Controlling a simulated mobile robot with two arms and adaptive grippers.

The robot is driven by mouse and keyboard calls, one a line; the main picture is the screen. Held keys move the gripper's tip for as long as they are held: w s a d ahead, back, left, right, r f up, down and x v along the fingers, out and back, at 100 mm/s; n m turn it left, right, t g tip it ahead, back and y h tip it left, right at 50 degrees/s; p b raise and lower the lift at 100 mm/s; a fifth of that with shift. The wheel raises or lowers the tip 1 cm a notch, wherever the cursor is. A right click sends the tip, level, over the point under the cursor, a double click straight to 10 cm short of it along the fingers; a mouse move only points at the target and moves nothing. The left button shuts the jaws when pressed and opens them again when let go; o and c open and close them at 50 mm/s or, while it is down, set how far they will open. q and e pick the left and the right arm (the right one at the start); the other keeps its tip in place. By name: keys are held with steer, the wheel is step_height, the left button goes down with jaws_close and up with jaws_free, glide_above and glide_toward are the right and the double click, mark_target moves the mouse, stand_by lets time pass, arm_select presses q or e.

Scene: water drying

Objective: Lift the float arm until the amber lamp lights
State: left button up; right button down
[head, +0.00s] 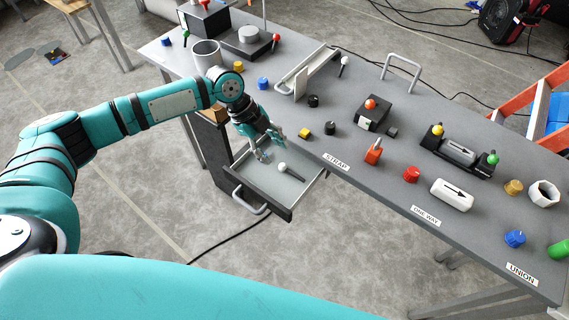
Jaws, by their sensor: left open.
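My left gripper (272,148) is open and empty, pointing down over the open drawer (262,186) below the table's near edge. A dark rod with a white ball end (283,167) lies in the drawer, just right of and below the fingers, apart from them as far as I can see. I cannot tell whether this is the float arm. Another rod with a white ball (345,61) stands at the back of the table. A yellow ball (437,130) sits on a black unit; I cannot tell whether it is the amber lamp. My right gripper is out of view.
The drawer handle (250,203) sticks out toward me. Floor space in front is clear.

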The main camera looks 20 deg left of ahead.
mark_target(286, 169)
arm_select(q)
steer(key=x, duration=0.8)
steer(key=shift+d+f+p, duration=0.1)
steer(key=shift+f+p, duration=0.1)
steer(key=shift+p, duration=0.2)
jaws_close()
